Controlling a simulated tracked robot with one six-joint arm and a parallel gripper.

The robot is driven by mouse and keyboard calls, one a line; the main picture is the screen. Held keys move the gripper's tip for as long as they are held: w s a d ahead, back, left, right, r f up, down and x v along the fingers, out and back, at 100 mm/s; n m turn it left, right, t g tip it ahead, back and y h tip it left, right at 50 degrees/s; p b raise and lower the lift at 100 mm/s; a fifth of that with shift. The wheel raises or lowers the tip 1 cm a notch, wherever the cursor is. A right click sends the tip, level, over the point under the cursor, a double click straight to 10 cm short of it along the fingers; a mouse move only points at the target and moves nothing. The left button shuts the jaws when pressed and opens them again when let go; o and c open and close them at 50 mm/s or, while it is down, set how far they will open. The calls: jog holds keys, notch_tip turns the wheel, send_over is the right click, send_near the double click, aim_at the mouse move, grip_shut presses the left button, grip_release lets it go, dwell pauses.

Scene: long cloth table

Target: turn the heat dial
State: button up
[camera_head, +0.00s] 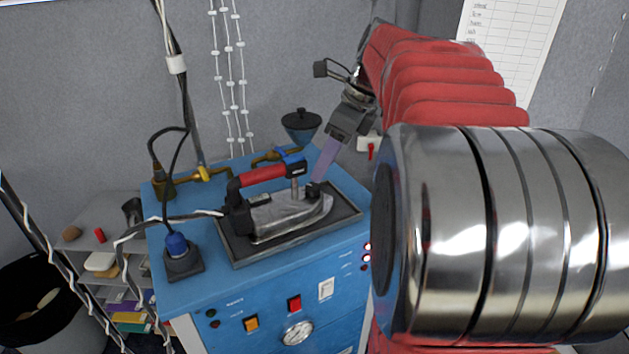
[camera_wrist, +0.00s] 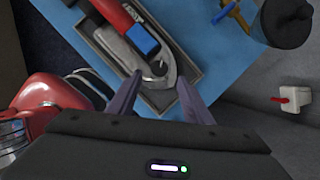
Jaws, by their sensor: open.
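A metal iron (camera_head: 290,214) with a red and blue handle (camera_head: 263,174) lies on a dark rectangular tray (camera_head: 238,254) on a blue cabinet. A small black knob (camera_head: 313,190), which looks like the heat dial, sits on top of the iron near its tip. The knob also shows in the wrist view (camera_wrist: 158,67), in front of my fingertips. My gripper (camera_head: 318,176) points down toward it. In the wrist view my gripper (camera_wrist: 159,76) is open, its two purple fingers spread on either side of the knob. I cannot tell whether they touch it.
The blue cabinet (camera_head: 190,285) has buttons and a gauge (camera_head: 297,333) on its front. A blue funnel-like cup (camera_head: 301,125) stands behind the iron. A cable (camera_head: 165,222) runs to the iron's rear. A white wall box with a red lever (camera_wrist: 292,98) is at the right.

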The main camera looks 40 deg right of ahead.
aim_at(313, 186)
jog(key=x, duration=0.6)
jog(key=shift+f, duration=0.1)
jog(key=shift+c, duration=0.3)
jog(key=c, duration=0.9)
jog(key=shift+a, duration=0.25)
jog(key=shift+c, duration=0.4)
jog(key=shift+d, duration=0.25)
